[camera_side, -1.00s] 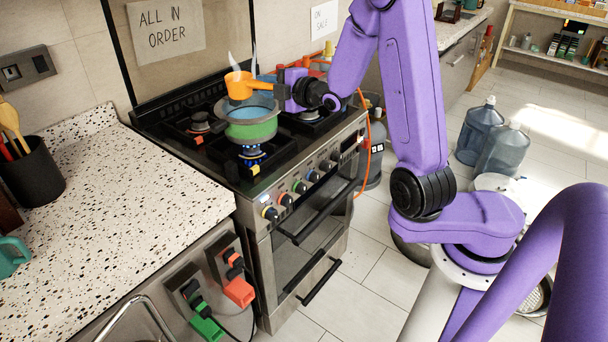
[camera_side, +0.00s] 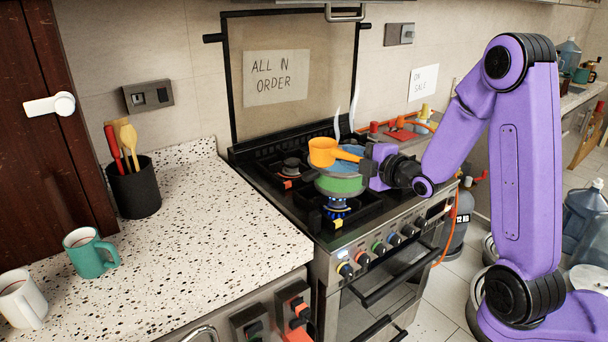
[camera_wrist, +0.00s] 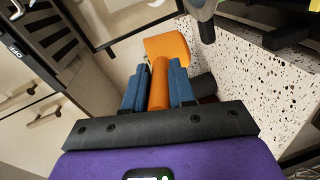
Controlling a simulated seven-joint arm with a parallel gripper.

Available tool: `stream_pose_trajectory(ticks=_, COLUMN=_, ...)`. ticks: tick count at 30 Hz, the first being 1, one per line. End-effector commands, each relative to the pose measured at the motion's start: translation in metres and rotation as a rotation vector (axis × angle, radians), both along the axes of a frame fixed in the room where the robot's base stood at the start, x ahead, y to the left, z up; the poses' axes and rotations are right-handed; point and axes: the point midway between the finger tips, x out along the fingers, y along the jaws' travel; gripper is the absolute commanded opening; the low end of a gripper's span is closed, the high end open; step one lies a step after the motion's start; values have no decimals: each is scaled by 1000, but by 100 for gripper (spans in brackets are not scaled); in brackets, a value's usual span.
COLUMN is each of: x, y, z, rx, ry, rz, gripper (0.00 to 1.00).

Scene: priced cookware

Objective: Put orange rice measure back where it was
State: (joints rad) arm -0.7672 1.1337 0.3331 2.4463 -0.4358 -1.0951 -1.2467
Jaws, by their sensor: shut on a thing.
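The orange rice measure (camera_side: 323,152) is a small cup with a straight handle. In the side view it is above the green pot (camera_side: 340,184), and I cannot tell whether they touch. My gripper (camera_side: 368,164) comes from the right and is shut on the measure's handle. In the wrist view the blue fingers of my gripper (camera_wrist: 159,88) press on both sides of the orange handle, and the measure's cup (camera_wrist: 168,47) shows beyond them. The cup's inside is hidden.
The pot is on a lit burner (camera_side: 337,205) of the black stove (camera_side: 262,175). The speckled counter (camera_side: 200,250) at left has free room. On it stand a teal mug (camera_side: 88,252), a white mug (camera_side: 22,300) and a black utensil holder (camera_side: 135,190).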

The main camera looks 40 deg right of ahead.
Motion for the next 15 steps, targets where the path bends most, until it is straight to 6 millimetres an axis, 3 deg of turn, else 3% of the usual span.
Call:
stream_pose_trajectory(ticks=9, x=-37, y=86, z=-25, rx=-1, ry=4, rz=177, gripper=0)
stream_pose_trajectory(ticks=15, x=-54, y=114, z=-33, rx=1, ry=1, rz=238, gripper=0)
